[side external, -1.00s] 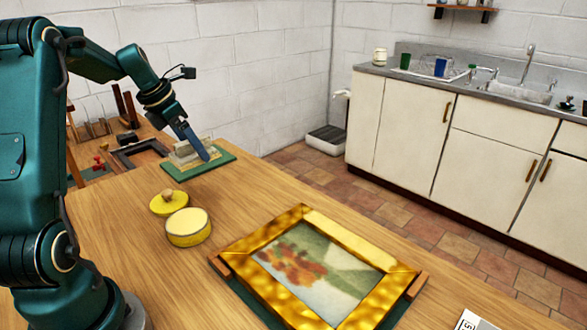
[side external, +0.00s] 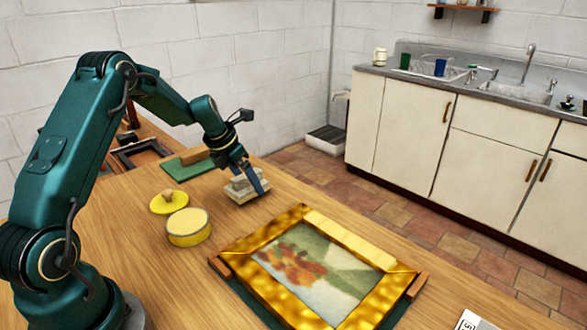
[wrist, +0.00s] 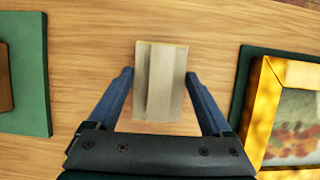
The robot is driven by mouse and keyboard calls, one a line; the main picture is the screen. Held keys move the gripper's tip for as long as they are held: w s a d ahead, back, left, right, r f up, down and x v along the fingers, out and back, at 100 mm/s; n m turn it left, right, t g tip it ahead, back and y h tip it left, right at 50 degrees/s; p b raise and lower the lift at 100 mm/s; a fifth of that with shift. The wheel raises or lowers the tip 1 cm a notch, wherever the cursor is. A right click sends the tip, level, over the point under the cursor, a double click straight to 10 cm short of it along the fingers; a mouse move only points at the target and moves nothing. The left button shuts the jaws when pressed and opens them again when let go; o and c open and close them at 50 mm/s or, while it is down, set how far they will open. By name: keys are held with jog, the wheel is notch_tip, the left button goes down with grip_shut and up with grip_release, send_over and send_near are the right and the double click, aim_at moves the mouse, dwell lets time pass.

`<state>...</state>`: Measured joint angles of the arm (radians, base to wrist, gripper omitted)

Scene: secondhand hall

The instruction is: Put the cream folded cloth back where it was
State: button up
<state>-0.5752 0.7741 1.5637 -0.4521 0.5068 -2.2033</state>
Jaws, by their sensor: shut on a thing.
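The cream folded cloth (side external: 240,190) is between the blue fingers of my gripper (side external: 249,181). It is at or just above the bare table; I cannot tell if it touches the wood. In the wrist view the cloth (wrist: 160,95) shows as a pale rectangle with lengthwise folds, between the two fingertips of my gripper (wrist: 160,74). A green mat (side external: 178,172) with a brown wooden block (side external: 196,155) on it lies to the left and behind. The mat also shows at the left edge of the wrist view (wrist: 38,105).
A gold-framed flower picture (side external: 318,265) lies to the right on a dark green base. A round yellow tin (side external: 189,228) and its yellow lid (side external: 169,203) stand at the left front. Bare wooden table (side external: 215,215) surrounds the cloth.

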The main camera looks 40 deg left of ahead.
jog(key=shift+f, duration=0.55)
jog(key=o, duration=1.3)
jog(key=shift+f, duration=0.15)
jog(key=shift+c, duration=0.2)
